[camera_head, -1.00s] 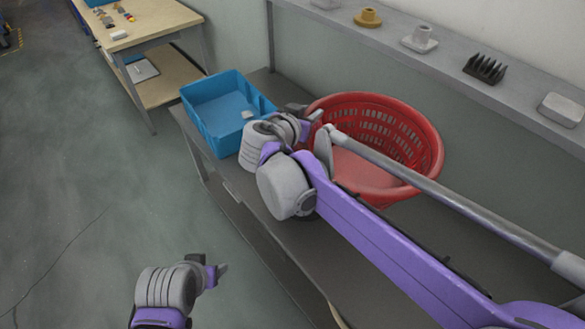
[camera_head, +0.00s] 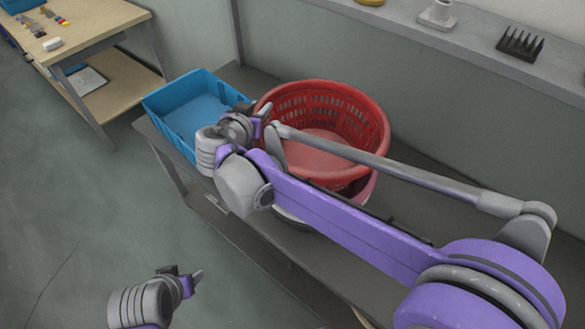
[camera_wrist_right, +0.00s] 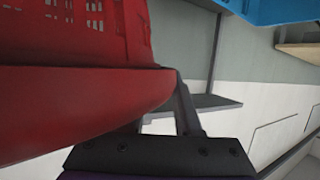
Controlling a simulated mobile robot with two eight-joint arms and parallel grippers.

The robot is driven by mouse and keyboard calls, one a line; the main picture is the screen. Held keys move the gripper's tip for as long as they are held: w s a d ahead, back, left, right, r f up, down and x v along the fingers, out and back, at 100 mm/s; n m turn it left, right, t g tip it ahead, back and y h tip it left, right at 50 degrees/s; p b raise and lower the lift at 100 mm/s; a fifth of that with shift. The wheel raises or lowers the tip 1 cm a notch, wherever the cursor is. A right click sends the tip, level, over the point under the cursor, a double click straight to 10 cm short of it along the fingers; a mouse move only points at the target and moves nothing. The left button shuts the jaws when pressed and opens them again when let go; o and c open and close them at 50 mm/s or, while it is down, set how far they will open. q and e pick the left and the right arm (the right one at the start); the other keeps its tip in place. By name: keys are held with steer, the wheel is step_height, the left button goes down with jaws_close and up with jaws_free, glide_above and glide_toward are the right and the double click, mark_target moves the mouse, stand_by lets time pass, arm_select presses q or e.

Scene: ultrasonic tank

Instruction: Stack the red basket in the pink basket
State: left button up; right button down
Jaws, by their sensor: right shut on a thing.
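My right gripper (camera_head: 262,112) is shut on the red basket's left rim. In the right wrist view, the red basket (camera_wrist_right: 75,100) fills the left side beside the finger (camera_wrist_right: 185,108). My left gripper (camera_head: 188,275) is low over the floor, away from the baskets; its jaw opening is unclear.
A blue bin (camera_head: 190,112) stands left of the baskets on the bench (camera_head: 245,78). A wall shelf (camera_head: 455,38) with small parts runs behind. A wooden table (camera_head: 95,35) stands at the back left. Open floor lies at the left.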

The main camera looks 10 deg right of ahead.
steer(key=f, duration=0.4)
steer(key=shift+s+d+f, duration=0.1)
steer(key=shift+d+f, duration=0.1)
steer(key=shift+f, duration=0.1)
steer(key=shift+f+b, duration=0.4)
steer(key=shift+f, duration=1.75)
steer(key=c, duration=0.6)
jaws_free()
steer(key=shift+a, duration=0.1)
steer(key=v, duration=1.2)
